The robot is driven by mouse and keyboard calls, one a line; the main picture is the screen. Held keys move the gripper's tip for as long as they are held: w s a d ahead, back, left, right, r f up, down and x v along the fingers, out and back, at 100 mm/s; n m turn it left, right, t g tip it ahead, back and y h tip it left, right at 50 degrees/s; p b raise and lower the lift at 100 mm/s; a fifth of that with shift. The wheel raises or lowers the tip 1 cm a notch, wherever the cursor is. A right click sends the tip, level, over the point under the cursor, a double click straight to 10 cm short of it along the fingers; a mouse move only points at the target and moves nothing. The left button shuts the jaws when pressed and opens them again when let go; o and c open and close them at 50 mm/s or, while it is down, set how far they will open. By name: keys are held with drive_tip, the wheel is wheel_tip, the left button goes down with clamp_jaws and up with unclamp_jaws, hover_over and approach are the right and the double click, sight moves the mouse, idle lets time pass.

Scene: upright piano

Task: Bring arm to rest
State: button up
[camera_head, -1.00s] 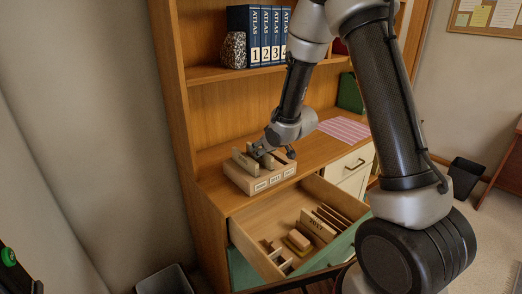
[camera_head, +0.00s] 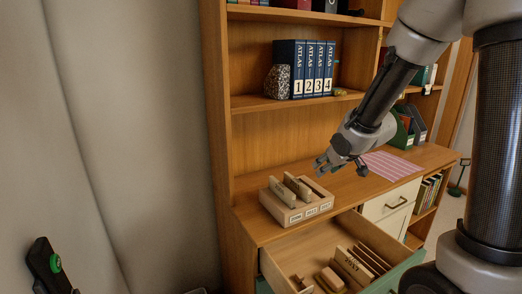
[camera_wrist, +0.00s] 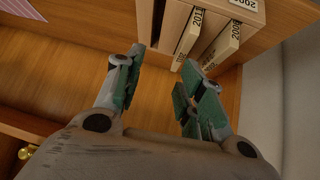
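My gripper (camera_head: 340,167) is raised above the desktop, up and to the right of a light wooden box. In the wrist view my gripper (camera_wrist: 155,92) has its green-padded fingers apart with nothing between them. The wooden box (camera_head: 301,214) stands on the desktop with upright wooden slats in its slots and year labels on its front. The gripper is apart from the box.
An open drawer (camera_head: 315,245) below holds a slat marked 2017, other slats and small wooden blocks. A shelf above carries blue atlas volumes (camera_head: 305,70) and a speckled stone-like block (camera_head: 277,82). A pink striped sheet (camera_head: 390,166) lies on the desktop.

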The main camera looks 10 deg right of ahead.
drive_tip(key=s+d+r+m+g+h, duration=0.1)
drive_tip(key=s+d+r, duration=0.3)
drive_tip(key=s, duration=0.2)
drive_tip(key=s+d+r+m+h, duration=0.1)
drive_tip(key=s+d+r, duration=0.25)
drive_tip(key=s, duration=0.25)
drive_tip(key=s+r+m+g, duration=0.1)
drive_tip(key=s+r+g, duration=0.2)
drive_tip(key=s, duration=1.4)
drive_tip(key=shift+s+d+r+m, duration=0.2)
drive_tip(key=shift+d+r+m, duration=0.1)
drive_tip(key=shift+r, duration=0.15)
